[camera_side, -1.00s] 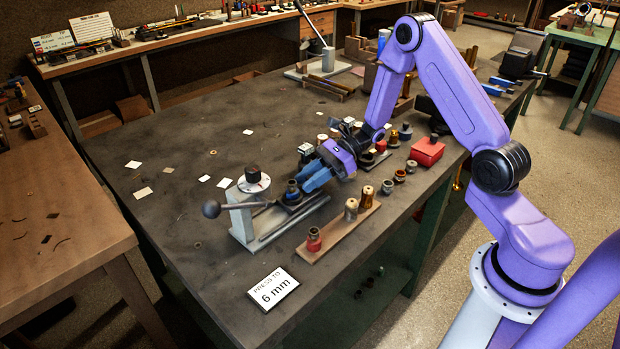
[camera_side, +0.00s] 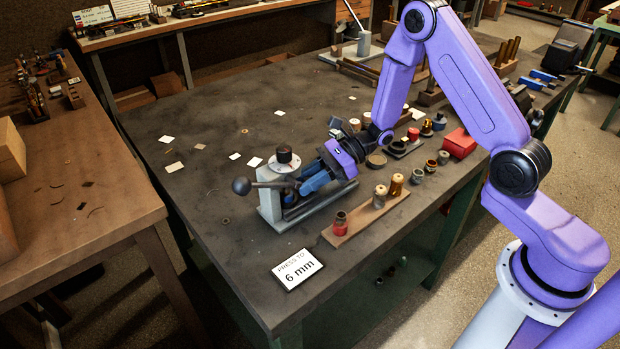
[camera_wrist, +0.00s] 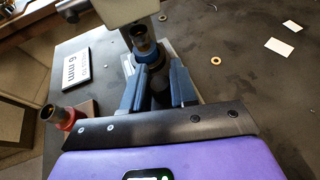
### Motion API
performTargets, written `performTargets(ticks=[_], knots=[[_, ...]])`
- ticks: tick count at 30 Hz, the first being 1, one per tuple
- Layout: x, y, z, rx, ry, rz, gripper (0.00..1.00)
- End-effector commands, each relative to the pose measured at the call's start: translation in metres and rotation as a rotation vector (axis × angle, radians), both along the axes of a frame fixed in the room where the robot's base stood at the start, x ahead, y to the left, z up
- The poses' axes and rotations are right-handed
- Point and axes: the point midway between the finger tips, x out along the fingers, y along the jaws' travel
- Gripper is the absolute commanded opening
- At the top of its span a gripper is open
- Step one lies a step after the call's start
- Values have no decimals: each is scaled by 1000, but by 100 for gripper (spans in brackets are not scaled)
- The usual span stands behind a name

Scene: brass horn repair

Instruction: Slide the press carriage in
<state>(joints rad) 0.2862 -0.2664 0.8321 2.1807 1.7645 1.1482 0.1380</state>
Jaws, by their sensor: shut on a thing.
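The bench press (camera_side: 272,202) stands near the table's left side, with a grey column, a round pale top with a dark knob and a ball-ended lever (camera_side: 242,186). My gripper (camera_side: 308,180) is low at the press's right side, fingers pointing toward the column. In the wrist view its blue fingers (camera_wrist: 158,72) are closed around a dark upright part of the press carriage (camera_wrist: 160,92). A blue-collared cup (camera_wrist: 141,38) stands just ahead of the fingers, close to the press. In the side view the fingers mostly hide the carriage and cup.
A wooden strip (camera_side: 365,220) with a red-collared cup (camera_side: 340,222) and small fittings lies right of the press. The "PRESS TO 6 mm" card (camera_side: 297,269) lies in front. A red box (camera_side: 459,143) and several cups stand farther right.

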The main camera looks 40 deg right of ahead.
Motion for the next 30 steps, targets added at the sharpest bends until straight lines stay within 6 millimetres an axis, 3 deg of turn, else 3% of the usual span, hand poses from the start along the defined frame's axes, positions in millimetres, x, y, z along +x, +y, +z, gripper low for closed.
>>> performTargets(ticks=[1,2,3,17,30], knots=[[-1,6,1,2,-3,13,0],[-1,6,1,2,-3,14,34],[-1,7,1,2,-3,14,47],[-2,-7,5,1,-3,5,48],[-23,-87,39,2,-5,3,48]])
